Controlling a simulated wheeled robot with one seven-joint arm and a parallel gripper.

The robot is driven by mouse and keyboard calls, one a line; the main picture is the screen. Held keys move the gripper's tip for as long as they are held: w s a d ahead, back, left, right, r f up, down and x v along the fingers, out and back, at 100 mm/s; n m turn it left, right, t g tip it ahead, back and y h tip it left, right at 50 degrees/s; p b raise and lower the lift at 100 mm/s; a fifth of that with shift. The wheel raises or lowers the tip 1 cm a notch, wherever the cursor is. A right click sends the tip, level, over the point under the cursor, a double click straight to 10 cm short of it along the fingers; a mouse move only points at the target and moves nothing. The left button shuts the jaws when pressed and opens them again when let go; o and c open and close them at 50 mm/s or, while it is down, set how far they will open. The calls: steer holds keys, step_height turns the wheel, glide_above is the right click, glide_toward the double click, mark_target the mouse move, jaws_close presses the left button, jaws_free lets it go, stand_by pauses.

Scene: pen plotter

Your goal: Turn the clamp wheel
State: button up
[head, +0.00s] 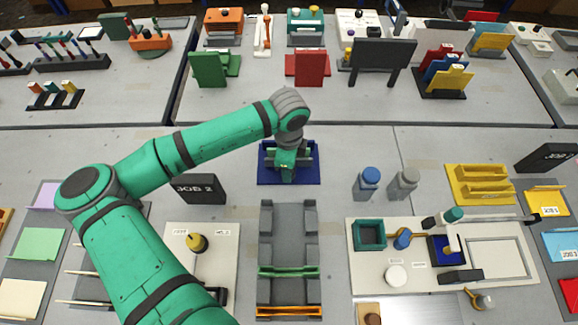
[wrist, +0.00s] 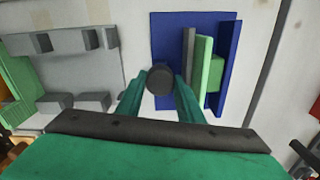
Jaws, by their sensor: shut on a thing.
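A blue fixture (head: 264,172) stands at the middle of the table. In the wrist view, its blue base (wrist: 168,22) carries upright plates: a grey one (wrist: 188,50) and a light green one (wrist: 203,65), with a green block (wrist: 215,72) beside them. A dark round wheel (wrist: 159,72) is at the near left side of the fixture. My gripper (head: 287,166) is down at the fixture, and its two green fingers are shut on the wheel, one on each side. In the head view my gripper hides the wheel.
A grey slotted rack (head: 267,240) stands in front of the fixture. Blue-capped (head: 369,182) and grey (head: 403,183) cylinders stand to the right. A yellow-black knob (head: 196,243) sits on a pale plate at front left.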

steer(key=shift+n, duration=2.1)
steer(key=shift+d, duration=0.1)
